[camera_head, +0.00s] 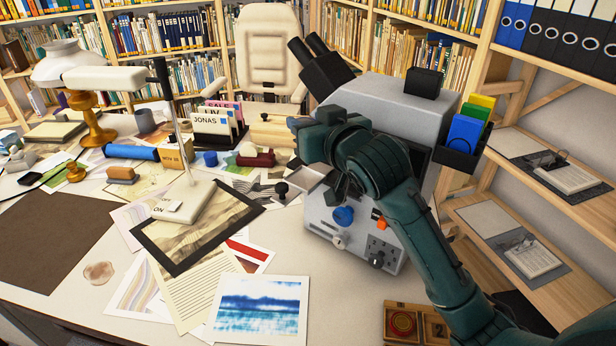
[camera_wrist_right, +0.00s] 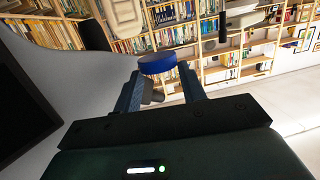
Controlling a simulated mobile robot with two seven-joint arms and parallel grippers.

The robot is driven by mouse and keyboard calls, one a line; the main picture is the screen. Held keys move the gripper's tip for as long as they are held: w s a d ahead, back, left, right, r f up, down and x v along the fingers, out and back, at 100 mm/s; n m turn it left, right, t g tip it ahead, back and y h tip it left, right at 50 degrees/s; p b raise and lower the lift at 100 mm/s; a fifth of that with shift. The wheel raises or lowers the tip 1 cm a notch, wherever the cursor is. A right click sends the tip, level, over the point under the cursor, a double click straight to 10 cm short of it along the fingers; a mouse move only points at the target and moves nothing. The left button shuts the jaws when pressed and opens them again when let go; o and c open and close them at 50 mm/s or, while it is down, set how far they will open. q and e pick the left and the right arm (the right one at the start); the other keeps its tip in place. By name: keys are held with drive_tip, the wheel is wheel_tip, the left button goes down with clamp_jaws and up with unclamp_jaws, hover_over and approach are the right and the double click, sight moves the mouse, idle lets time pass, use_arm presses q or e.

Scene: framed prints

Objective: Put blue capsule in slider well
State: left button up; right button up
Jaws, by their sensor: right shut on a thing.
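The blue capsule (camera_wrist_right: 157,64) shows in the right wrist view as a round blue piece between the fingertips. My right gripper (camera_wrist_right: 160,76) is shut on it and holds it up in the air. In the head view my right arm reaches in front of the grey instrument (camera_head: 395,108), and its hand (camera_head: 303,124) is at the instrument's left side. The capsule is not clearly visible there. A small light tray (camera_head: 308,177), perhaps the slider with its well, sticks out at the instrument's left, below the hand. My left gripper is not in view.
A framed print (camera_head: 200,235), a white lamp stand (camera_head: 182,205) and loose papers cover the middle of the desk.

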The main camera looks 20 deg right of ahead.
sight(310, 187)
wheel_tip(310, 187, down, 11)
drive_tip(key=shift+f+b, duration=0.1)
drive_tip(key=shift+b, duration=0.7)
drive_tip(key=shift+f, duration=0.15)
drive_tip(key=o, duration=0.7)
drive_tip(key=shift+r, duration=0.2)
drive_tip(key=v, duration=1.2)
drive_tip(key=shift+f, duration=0.1)
